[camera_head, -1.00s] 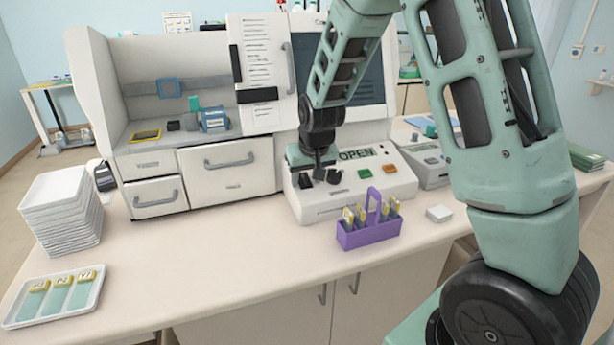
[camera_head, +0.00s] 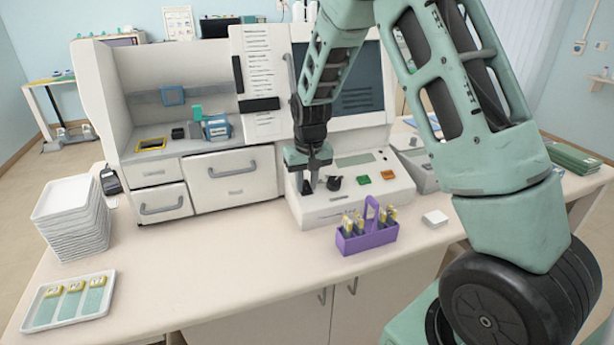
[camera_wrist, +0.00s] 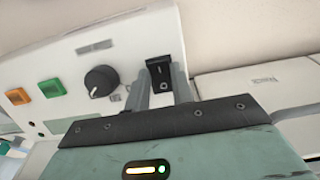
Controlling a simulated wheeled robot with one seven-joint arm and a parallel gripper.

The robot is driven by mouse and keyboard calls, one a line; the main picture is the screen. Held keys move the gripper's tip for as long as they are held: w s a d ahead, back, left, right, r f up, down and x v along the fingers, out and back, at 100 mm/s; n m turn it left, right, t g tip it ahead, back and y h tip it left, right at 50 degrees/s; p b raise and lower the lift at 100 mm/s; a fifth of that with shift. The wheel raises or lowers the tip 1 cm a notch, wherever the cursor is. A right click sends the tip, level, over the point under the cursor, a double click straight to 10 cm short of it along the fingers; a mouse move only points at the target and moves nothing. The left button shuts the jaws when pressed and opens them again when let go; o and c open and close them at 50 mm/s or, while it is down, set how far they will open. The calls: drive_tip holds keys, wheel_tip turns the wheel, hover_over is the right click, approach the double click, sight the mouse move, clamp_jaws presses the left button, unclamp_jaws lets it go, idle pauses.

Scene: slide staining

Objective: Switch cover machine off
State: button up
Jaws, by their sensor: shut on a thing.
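The cover machine (camera_head: 350,205) is a white unit with a sloped control panel and a tall dark window behind. In the wrist view a black rocker switch (camera_wrist: 160,70) with O and I marks sits at the panel's edge. My gripper (camera_head: 312,182) points down at the panel's left end. Its fingers (camera_wrist: 162,90) are on either side of the switch and shut on it. A black knob (camera_wrist: 101,80) is beside it. The green button (camera_head: 363,181) and orange button (camera_head: 387,175) lie to the right. The panel display (camera_head: 355,160) shows no readable text.
A purple rack (camera_head: 368,240) with slides stands just in front of the machine. A small white block (camera_head: 435,218) is right of it. Stacked white trays (camera_head: 72,222) and a slide tray (camera_head: 35,323) are at left. The front middle of the counter is clear.

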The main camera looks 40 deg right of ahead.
drive_tip(key=o, duration=1)
drive_tip(key=r+b, duration=0.1)
drive_tip(key=r, duration=0.4)
drive_tip(key=s+r+b, duration=0.1)
drive_tip(key=r, duration=0.5)
drive_tip(key=s+r+b, duration=0.1)
drive_tip(key=r, duration=0.5)
drive_tip(key=shift+s+a+r, duration=0.1)
drive_tip(key=shift+a+r, duration=0.05)
drive_tip(key=shift+a, duration=0.15)
drive_tip(key=s+a+f+n+y, duration=0.1)
drive_tip(key=s+a+f+n, duration=0.15)
drive_tip(key=s+a, duration=0.55)
drive_tip(key=s+a+f+n, duration=0.2)
drive_tip(key=s+a+n, duration=0.1)
drive_tip(key=a, duration=0.8)
drive_tip(key=s+a+f+n, duration=0.1)
drive_tip(key=s+a+f, duration=0.1)
drive_tip(key=s, duration=0.4)
drive_tip(key=s+a+f+n+g, duration=0.1)
drive_tip(key=s+a+f+n, duration=0.1)
drive_tip(key=s, duration=0.4)
drive_tip(key=s+a+f+n, duration=0.2)
drive_tip(key=s+a, duration=0.1)
drive_tip(key=s, duration=0.3)
drive_tip(key=shift+s+n+g, duration=0.1)
drive_tip(key=shift+n+g, duration=0.15)
drive_tip(key=shift+g, duration=0.05)
